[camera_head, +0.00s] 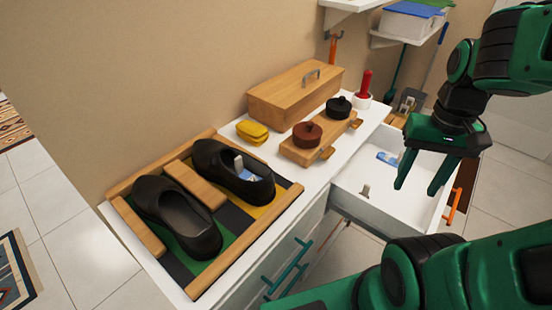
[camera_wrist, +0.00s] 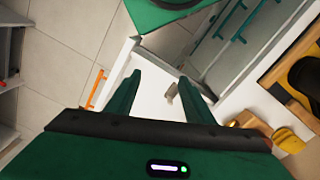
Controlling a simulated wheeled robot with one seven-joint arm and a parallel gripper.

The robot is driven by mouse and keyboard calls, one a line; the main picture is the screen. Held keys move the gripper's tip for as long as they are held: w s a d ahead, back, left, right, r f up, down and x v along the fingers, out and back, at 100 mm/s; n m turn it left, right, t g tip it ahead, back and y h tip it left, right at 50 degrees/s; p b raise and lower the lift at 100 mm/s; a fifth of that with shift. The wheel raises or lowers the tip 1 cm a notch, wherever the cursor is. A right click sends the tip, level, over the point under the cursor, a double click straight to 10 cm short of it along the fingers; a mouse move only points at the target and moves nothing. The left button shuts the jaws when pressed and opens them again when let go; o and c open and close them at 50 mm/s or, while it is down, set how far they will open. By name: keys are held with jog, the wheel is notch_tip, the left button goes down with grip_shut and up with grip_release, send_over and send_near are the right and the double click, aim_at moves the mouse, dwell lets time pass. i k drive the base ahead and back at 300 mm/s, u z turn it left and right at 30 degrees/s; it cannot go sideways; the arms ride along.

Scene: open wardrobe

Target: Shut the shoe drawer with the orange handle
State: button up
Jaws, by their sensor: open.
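The shoe drawer (camera_head: 345,196) is pulled out from the white cabinet, and its white inside shows. Its orange handle (camera_head: 453,204) is on the front panel, at the right in the head view. The handle also shows left of my fingers in the wrist view (camera_wrist: 96,90). My gripper (camera_head: 417,190) is open and empty, with its fingers pointing down over the drawer, inward of the handle. I cannot tell its exact height above the drawer. In the wrist view part of the drawer (camera_wrist: 150,106) shows between the fingers.
A small grey item (camera_head: 366,191) and a blue-and-white item (camera_head: 388,158) lie in the drawer. Teal handles (camera_head: 290,265) mark other drawers. Black shoes (camera_head: 180,215) sit in a wooden tray on the cabinet top. Tiled floor is open at the right.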

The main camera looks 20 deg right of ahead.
aim_at(389, 214)
jog(key=u, duration=0.3)
jog(key=k, duration=0.85)
jog(key=z, duration=1.15)
